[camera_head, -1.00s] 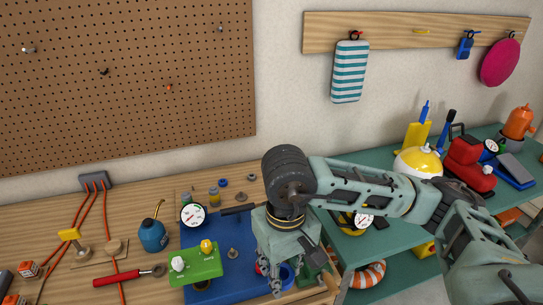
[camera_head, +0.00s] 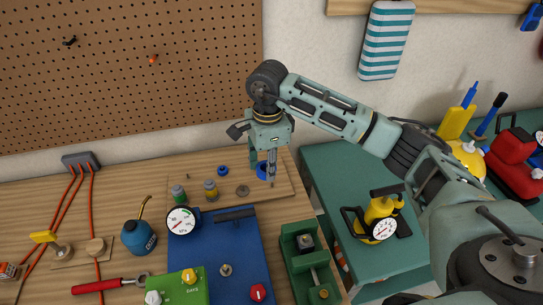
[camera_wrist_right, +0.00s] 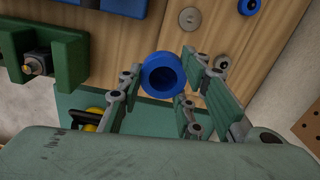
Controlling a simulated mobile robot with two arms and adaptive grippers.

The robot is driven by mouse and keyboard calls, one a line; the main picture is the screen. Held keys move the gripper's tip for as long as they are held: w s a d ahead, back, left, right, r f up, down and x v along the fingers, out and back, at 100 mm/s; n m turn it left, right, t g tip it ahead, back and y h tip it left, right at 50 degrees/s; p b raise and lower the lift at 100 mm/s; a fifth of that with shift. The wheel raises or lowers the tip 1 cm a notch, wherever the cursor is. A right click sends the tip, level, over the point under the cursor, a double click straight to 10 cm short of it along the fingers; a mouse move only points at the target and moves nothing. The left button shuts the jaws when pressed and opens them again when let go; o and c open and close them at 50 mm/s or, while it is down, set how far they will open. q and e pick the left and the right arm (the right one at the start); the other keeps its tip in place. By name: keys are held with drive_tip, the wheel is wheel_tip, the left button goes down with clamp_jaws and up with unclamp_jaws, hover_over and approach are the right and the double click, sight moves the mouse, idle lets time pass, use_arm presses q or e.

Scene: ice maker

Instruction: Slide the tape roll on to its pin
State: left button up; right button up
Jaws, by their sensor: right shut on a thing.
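My right gripper (camera_head: 271,172) points down over the right part of a wooden board at the back of the bench. It is shut on a blue tape roll (camera_head: 262,170), which shows partly behind the fingers. In the right wrist view the tape roll (camera_wrist_right: 164,75) sits between the finger pads, its dark hole facing the camera. A round grey piece (camera_wrist_right: 188,18) and a smaller grey one (camera_wrist_right: 222,62) stand on the board beside the roll. I cannot tell which is the roll's pin, nor how high the roll is. My left gripper is not in view.
A green vise (camera_head: 310,262) stands in front of the gripper. The pegboard (camera_head: 120,70) rises behind. A yellow gauge device (camera_head: 380,215) stands on the teal bench.

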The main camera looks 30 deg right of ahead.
sight(272, 184)
drive_tip(key=w+d+f+m, duration=0.1)
drive_tip(key=m, duration=0.1)
drive_tip(key=w+d+m, duration=0.1)
drive_tip(key=m, duration=0.1)
drive_tip(key=w+d+f+m, duration=0.1)
drive_tip(key=m, duration=0.1)
drive_tip(key=shift+f, duration=0.35)
wheel_tip(272, 184, down, 4)
drive_tip(key=b, duration=0.3)
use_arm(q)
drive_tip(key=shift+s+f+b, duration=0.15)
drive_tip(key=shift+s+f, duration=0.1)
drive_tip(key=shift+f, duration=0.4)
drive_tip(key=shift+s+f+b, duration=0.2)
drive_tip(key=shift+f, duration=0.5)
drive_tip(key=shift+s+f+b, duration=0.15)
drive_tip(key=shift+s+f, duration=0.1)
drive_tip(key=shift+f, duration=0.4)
use_arm(e)
drive_tip(key=shift+f, duration=0.7)
use_arm(q)
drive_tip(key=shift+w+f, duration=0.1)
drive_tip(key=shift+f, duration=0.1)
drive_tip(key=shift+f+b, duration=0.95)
drive_tip(key=shift+b, duration=0.2)
use_arm(e)
drive_tip(key=shift+f, duration=1.3)
